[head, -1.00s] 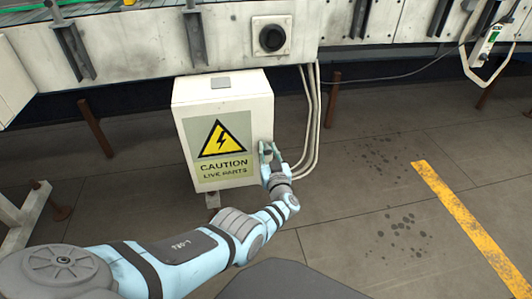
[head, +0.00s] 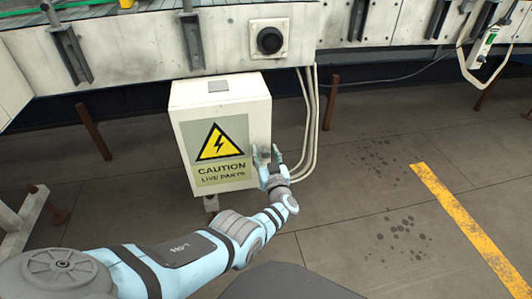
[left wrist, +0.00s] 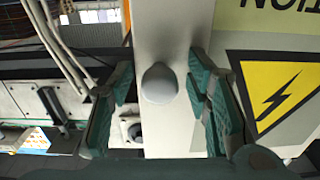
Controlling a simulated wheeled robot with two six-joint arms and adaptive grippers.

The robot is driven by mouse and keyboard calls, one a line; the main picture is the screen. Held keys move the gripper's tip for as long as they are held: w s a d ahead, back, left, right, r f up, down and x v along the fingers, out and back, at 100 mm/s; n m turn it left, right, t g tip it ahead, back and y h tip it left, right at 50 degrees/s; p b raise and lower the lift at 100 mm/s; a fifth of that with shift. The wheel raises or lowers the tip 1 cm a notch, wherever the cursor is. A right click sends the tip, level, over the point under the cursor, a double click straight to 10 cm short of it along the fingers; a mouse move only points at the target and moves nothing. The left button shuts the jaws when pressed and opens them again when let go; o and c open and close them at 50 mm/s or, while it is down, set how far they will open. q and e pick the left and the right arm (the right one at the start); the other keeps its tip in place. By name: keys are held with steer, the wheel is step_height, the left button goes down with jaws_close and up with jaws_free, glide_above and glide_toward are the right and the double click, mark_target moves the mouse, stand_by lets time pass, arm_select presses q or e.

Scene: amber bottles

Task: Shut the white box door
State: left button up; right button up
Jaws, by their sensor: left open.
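The white box (head: 220,98) stands below the conveyor in the head view. Its door (head: 186,158) faces me and carries a yellow caution label (head: 220,143); it looks flush or nearly flush with the box, and I cannot tell whether a small gap is left. In the left wrist view the door (left wrist: 173,30) shows a grey round knob (left wrist: 159,82). My left gripper (head: 266,152) is open at the door's right edge. Its two fingers stand on either side of the knob, apart from it as far as I can see. My right gripper is not in view.
Pale pipes (head: 312,125) run down just right of the box. The conveyor side (head: 130,45) with a dark round switch (head: 270,40) is above. A brown post (head: 95,130) stands at left. The floor right of the pipes is clear, with a yellow line (head: 460,215).

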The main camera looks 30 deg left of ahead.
mark_target(264, 123)
arm_select(q)
steer(key=shift+r, duration=0.15)
step_height(264, 123, up, 10)
steer(key=shift+f, duration=0.1)
stand_by(0.3)
